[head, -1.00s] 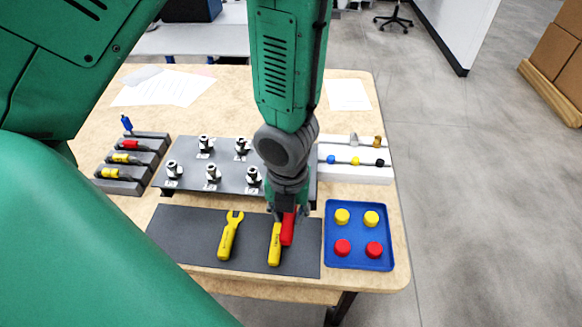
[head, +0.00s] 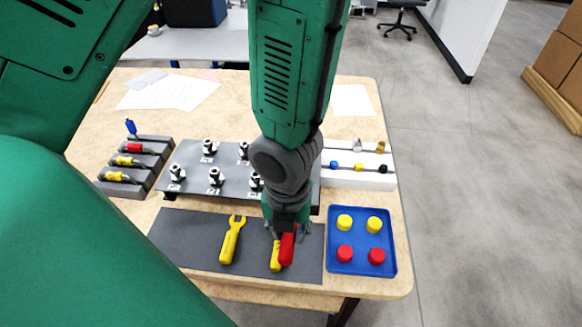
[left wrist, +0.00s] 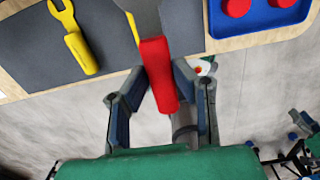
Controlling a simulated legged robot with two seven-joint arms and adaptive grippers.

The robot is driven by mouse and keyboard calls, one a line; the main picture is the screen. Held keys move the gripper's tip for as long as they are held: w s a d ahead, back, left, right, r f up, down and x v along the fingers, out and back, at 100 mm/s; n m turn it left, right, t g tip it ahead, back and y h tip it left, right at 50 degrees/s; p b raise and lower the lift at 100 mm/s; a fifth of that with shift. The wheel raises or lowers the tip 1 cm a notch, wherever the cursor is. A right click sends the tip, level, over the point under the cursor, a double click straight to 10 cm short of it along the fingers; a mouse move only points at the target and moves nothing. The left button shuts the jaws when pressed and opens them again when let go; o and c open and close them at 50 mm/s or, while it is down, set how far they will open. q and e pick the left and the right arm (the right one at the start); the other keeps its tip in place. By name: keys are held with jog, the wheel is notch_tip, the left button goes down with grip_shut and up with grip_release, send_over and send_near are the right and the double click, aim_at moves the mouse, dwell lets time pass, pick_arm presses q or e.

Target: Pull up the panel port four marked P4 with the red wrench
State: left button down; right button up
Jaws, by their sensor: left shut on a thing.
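The red wrench (head: 288,246) is held in my left gripper (head: 287,228) at the front of the table, over the dark mat. In the left wrist view the fingers (left wrist: 160,95) close around its red handle (left wrist: 157,72), and its grey head points away from the gripper. The grey port panel (head: 196,177) lies behind the mat and bears several black and white ports, such as one at the front middle (head: 215,176). My arm hides its right part. The port labels are too small to read, so I cannot tell which is P4.
A yellow wrench (head: 232,240) and a partly covered yellow tool (head: 275,256) lie on the mat. A blue tray (head: 360,251) with red and yellow caps is at right. A white rack (head: 365,181) stands behind it. A grey holder (head: 139,168) is left of the panel.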

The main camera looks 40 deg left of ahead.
pick_arm(q)
notch_tip(320, 180, up, 7)
jog(key=p, duration=0.7)
jog(key=shift+r, duration=0.1)
